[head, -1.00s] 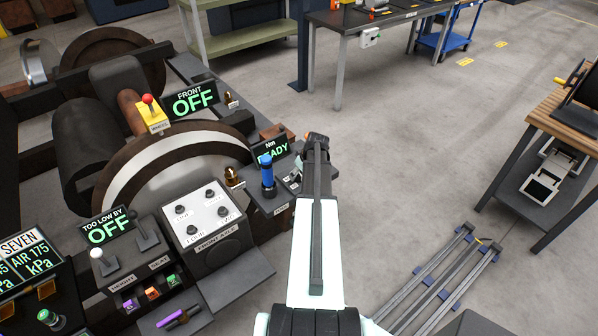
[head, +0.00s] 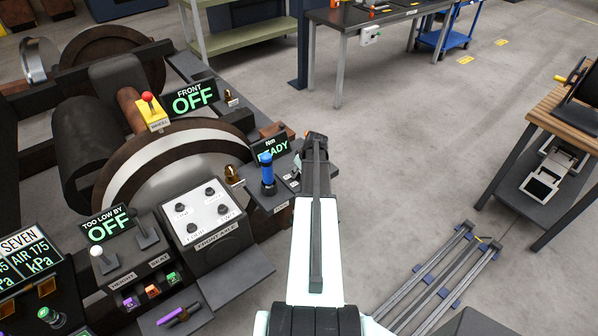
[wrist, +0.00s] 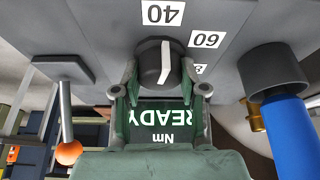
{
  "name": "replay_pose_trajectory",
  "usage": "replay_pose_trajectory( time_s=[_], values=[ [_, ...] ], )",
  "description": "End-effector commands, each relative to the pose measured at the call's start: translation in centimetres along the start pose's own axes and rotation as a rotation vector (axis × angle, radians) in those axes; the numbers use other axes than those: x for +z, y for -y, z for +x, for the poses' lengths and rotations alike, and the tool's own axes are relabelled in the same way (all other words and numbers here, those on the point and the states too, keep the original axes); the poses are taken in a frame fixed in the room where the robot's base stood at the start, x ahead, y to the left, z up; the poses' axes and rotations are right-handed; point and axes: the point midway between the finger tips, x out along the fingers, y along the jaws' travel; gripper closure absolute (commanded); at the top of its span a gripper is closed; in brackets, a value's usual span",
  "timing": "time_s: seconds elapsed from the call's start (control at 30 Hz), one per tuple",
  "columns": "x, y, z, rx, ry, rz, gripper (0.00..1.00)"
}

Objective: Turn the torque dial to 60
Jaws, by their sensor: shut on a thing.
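The torque dial (wrist: 152,66) is a dark round knob on a grey panel, seen upside down in the wrist view. Its white pointer line points close to the 40 label (wrist: 163,12), leaning slightly toward the 60 label (wrist: 207,39). My gripper (wrist: 160,88) has one finger on each side of the knob and is shut on it. In the head view my gripper (head: 315,143) is at the right end of the console, and my arm hides the dial there. The Nm READY display (wrist: 160,118) is partly covered by my gripper; it also shows in the head view (head: 272,150).
A blue-handled lever (wrist: 290,125) stands close on the right in the wrist view and shows in the head view (head: 267,170). A lever with an orange ball (wrist: 68,152) is on the left. Open floor (head: 420,150) lies right of my arm.

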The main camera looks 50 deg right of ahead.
Motion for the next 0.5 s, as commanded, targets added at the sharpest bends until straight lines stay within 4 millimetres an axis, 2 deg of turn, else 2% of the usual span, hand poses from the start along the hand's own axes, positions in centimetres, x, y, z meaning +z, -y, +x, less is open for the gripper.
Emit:
replay_pose_trajectory(
  time_s=[0.27,0.5],
  values=[
    [0.22,0.16,0.32,0.058,0.000,0.138,0.93],
    [0.21,0.22,0.37,0.139,0.001,0.333,0.93]
  ],
)
